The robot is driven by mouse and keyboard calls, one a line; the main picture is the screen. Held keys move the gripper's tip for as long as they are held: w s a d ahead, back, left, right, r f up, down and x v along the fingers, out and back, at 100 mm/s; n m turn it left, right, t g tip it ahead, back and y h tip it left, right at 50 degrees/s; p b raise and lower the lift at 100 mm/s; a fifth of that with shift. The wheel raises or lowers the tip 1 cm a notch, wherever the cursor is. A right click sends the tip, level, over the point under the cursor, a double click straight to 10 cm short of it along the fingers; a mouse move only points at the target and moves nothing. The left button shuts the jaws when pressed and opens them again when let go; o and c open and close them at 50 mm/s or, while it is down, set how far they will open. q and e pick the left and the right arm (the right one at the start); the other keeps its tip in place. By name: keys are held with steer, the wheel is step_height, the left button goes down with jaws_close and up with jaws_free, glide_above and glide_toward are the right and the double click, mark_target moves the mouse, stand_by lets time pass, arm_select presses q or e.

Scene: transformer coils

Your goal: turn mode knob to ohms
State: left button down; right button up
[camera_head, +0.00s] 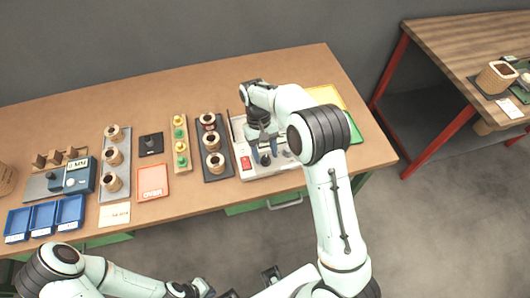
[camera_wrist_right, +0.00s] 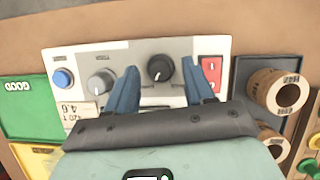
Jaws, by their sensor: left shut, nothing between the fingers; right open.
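The white instrument panel (camera_wrist_right: 85,52) fills the middle of the right wrist view. It carries a black knob (camera_wrist_right: 160,68) with a white pointer mark, and a grey knob (camera_wrist_right: 101,82) to its left. The labels above both knobs are too small to read. My right gripper (camera_wrist_right: 160,92) is open, its two blue fingers either side of the black knob in the picture; I cannot tell whether they touch it. In the head view my right gripper (camera_head: 265,153) is over the same panel (camera_head: 252,172). My left gripper (camera_head: 231,294) is shut and empty at the bottom edge, partly cut off.
The panel also has a red switch (camera_wrist_right: 212,71) and a blue button (camera_wrist_right: 63,78). A dark tray (camera_head: 217,175) with several coils stands to its left, a green tray (camera_head: 354,130) to its right. Blue bins (camera_head: 44,217) and a blue meter (camera_head: 79,177) are far left.

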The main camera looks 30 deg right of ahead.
arm_select(q)
steer(key=w+r+p, duration=0.3)
steer(key=r, duration=0.1)
steer(key=shift+w, duration=0.2)
arm_select(e)
steer(key=v, duration=1.3)
steer(key=shift+f, duration=0.1)
